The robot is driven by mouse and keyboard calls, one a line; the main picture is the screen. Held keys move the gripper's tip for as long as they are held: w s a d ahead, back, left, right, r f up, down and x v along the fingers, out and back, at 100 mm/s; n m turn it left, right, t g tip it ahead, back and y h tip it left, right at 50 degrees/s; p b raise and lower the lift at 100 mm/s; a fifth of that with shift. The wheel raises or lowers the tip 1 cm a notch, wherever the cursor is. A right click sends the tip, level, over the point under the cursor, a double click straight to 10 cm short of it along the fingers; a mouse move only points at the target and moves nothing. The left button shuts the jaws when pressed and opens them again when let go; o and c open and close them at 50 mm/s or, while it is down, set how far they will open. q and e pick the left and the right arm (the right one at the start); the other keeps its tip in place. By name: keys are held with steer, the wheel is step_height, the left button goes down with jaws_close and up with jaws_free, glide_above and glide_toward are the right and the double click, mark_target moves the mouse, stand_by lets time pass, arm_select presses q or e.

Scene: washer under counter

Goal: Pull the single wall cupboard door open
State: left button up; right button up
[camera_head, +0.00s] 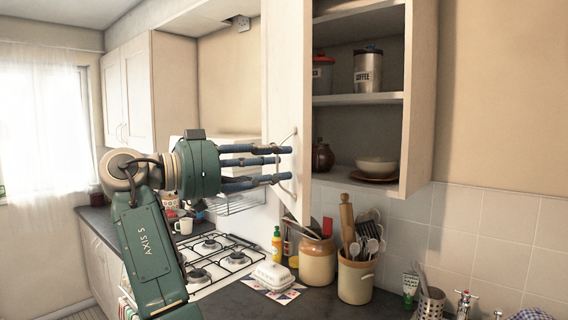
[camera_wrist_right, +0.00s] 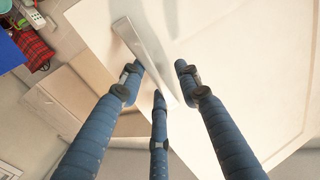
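The single wall cupboard's pale door (camera_head: 286,75) stands swung out, with the inside and shelves of the cupboard (camera_head: 421,100) exposed. A slim bar handle (camera_head: 284,184) is on the door's outer face, near its lower part. My right gripper (camera_head: 284,163) is at this handle, its blue fingers pointing at the door. In the right wrist view, the fingers (camera_wrist_right: 158,75) are spread, with the handle (camera_wrist_right: 146,45) running between their tips. I see no finger closed around it; whether one touches it I cannot tell. My left gripper is out of view.
Jars, a coffee tin (camera_head: 368,69) and a bowl (camera_head: 376,165) stand on the cupboard shelves. Below are a gas hob (camera_head: 222,258), utensil crocks (camera_head: 356,279) and a butter dish (camera_head: 273,275) on the counter. Another closed wall cupboard (camera_head: 135,90) is at left.

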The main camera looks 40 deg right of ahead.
steer(key=shift+w+a, duration=0.25)
steer(key=shift+a, duration=0.05)
steer(key=w+a+p, duration=0.8)
steer(key=p, duration=0.4)
steer(key=shift+w+a, duration=0.15)
steer(key=shift+a, duration=0.25)
stand_by(0.4)
stand_by(0.5)
